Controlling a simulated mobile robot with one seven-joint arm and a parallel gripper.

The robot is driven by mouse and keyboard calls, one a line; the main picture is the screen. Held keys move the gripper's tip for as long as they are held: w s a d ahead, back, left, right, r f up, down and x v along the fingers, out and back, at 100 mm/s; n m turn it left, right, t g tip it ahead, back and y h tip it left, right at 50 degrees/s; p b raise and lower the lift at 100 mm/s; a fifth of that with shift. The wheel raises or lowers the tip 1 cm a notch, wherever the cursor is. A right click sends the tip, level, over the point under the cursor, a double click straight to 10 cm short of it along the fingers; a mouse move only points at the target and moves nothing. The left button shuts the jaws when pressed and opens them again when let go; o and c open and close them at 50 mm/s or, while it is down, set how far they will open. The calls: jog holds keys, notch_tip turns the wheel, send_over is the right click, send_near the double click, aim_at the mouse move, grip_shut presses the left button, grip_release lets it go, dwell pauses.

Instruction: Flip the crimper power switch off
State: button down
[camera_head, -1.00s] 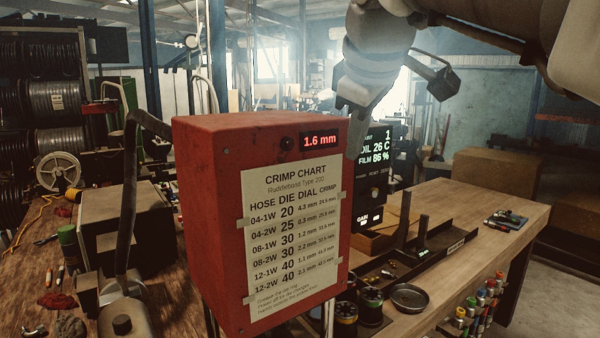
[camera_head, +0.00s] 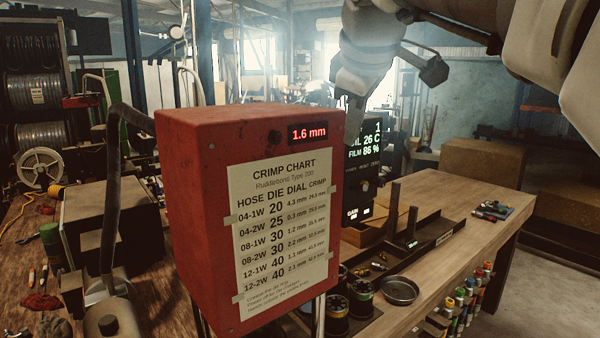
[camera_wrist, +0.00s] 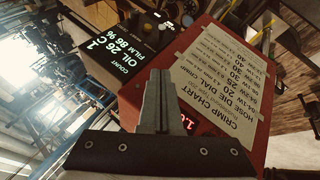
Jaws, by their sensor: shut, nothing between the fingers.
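The red crimper box (camera_head: 195,190) stands at the middle left, with a taped crimp chart (camera_head: 285,225), a red 1.6 mm display (camera_head: 310,132) and a small black round part on its front. A black panel (camera_head: 357,185) behind its right edge shows COUNT, OIL 26 C and FILM 86 %, with small controls below. My gripper (camera_head: 354,128) hangs between the box and panel, shut and empty, overlapping the panel's left edge. In the wrist view my gripper (camera_wrist: 160,88) points between the lit panel (camera_wrist: 112,58) and the red box. I cannot make out the power switch.
A workbench (camera_head: 440,235) runs to the right with a black tray (camera_head: 435,230), a round metal dish (camera_head: 400,290) and several dark cylinders. Colored items hang on its front edge. At left, a dark curved hose and a brown block (camera_head: 105,220) crowd the bench.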

send_over(357, 186)
jog(key=s+a, duration=0.3)
jog(key=f, duration=0.6)
jog(key=shift+w+d, duration=0.15)
jog(key=shift+d, duration=0.05)
jog(key=shift+w+d+f, duration=0.1)
jog(key=shift+d+f, duration=0.7)
jog(key=shift+f, duration=0.15)
jog(key=shift+d+f, duration=0.4)
jog(key=shift+f, duration=0.15)
